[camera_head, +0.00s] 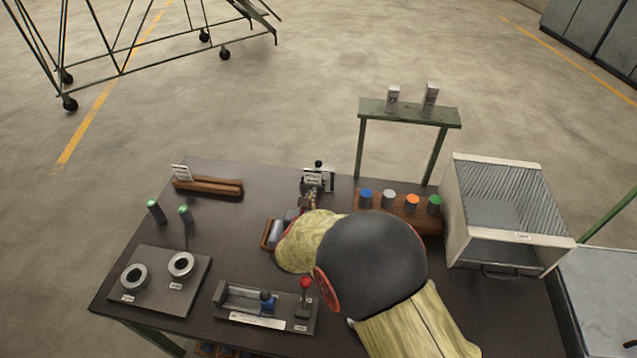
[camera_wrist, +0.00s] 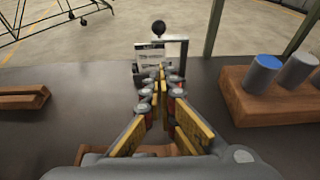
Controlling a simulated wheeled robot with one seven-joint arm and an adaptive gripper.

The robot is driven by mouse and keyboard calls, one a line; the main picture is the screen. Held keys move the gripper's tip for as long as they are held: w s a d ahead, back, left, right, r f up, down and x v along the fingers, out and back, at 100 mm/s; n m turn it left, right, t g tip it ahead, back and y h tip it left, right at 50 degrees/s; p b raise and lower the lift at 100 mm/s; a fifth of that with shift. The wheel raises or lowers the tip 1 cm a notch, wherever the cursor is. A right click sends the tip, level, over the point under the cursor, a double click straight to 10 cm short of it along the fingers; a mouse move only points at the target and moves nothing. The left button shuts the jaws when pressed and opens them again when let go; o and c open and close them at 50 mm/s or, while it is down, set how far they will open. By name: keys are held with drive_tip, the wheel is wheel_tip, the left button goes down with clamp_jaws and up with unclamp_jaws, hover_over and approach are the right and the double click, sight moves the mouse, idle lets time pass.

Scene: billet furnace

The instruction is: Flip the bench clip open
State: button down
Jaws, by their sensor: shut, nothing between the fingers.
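The bench clip (camera_head: 317,183) stands at the back edge of the dark bench, with a labelled plate, a metal frame and a black knob on top. In the wrist view, the clip (camera_wrist: 176,62) is straight ahead and its knob (camera_wrist: 158,27) stands upright. My gripper (camera_head: 311,196) is just in front of the clip, pointing at it. In the wrist view, my gripper (camera_wrist: 162,75) has its fingertips together with nothing between them. The fingertips overlap the lower part of the clip, so I cannot tell whether they touch it.
A wooden block (camera_head: 372,210) with several coloured cylinders stands close to the right. A wooden rack (camera_head: 207,187) lies to the left. A fixture (camera_head: 265,308) with a red-knobbed lever is at the front, near a plate (camera_head: 155,290) with two rings. An open metal box (camera_head: 507,215) stands right.

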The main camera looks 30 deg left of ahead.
sight(319, 177)
idle(0.3)
drive_tip(key=b+x, duration=0.1)
drive_tip(key=x, duration=0.9)
drive_tip(key=shift+d+f+b, duration=0.1)
drive_tip(key=shift+b, duration=0.25)
